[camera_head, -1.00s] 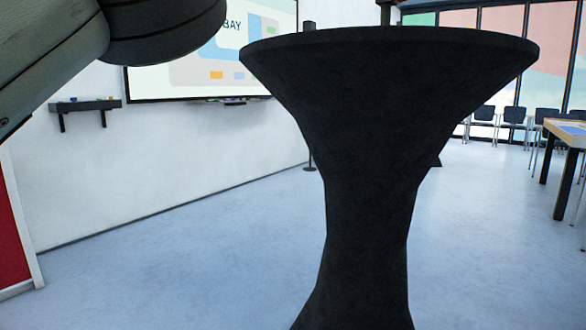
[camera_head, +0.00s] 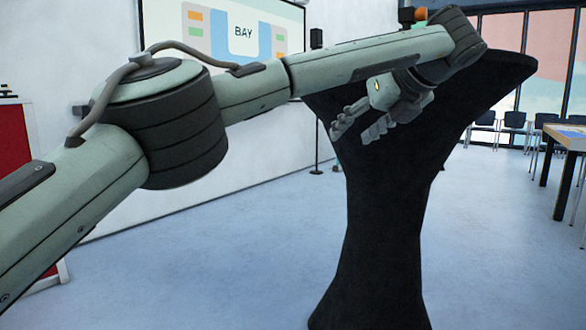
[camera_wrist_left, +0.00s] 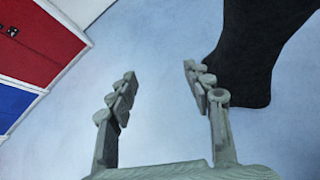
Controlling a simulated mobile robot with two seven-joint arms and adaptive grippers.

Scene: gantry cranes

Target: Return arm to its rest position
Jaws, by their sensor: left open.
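My left arm comes in from the left in the head view and reaches across to the black-draped standing table (camera_head: 390,240). My left gripper (camera_head: 356,130) hangs from the wrist in front of the table's upper part, its fingers pointing down and left. In the left wrist view the gripper (camera_wrist_left: 160,90) is open, with nothing between its fingers and blue floor beyond. The black table cover (camera_wrist_left: 250,60) shows behind the right finger there. My right gripper is not in view.
An orange-topped object (camera_head: 420,14) is partly visible behind my arm, near the tabletop. A wall screen (camera_head: 250,35) hangs at the back. A red panel (camera_head: 14,150) stands at left; red and blue cabinets (camera_wrist_left: 40,40) show in the wrist view. Chairs (camera_head: 515,122) and a table (camera_head: 565,135) stand at right.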

